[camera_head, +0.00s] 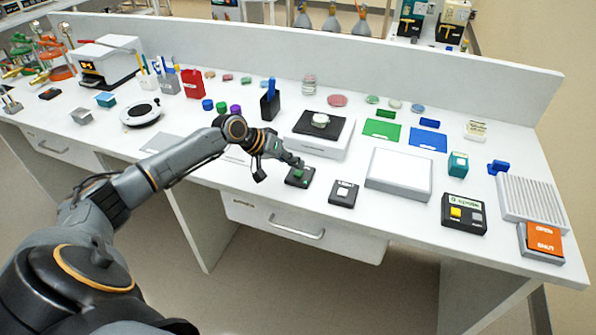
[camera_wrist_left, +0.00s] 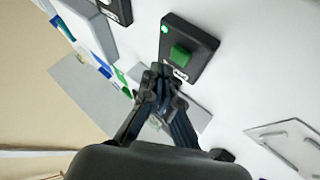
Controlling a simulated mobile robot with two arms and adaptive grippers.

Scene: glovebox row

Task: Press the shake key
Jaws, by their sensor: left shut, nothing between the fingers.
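A small black key box (camera_head: 305,183) with a green key (camera_head: 298,174) sits near the front edge of the bench. In the left wrist view the black box (camera_wrist_left: 205,42) shows its raised green key (camera_wrist_left: 180,53), a small lit green lamp and a white label too blurred to read. My left gripper (camera_head: 297,163) is shut and empty, pointing down just behind the green key. In the left wrist view its fingertips (camera_wrist_left: 160,78) are close to the label end of the box; whether they touch it I cannot tell. My right gripper is not in view.
A second black box (camera_head: 335,200) with a pale key stands just right. A white device with a dark top (camera_head: 318,147) is behind, and a pale flat-topped block (camera_head: 398,172) stands farther right. A black box with a yellow key (camera_head: 463,227) is near the right end.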

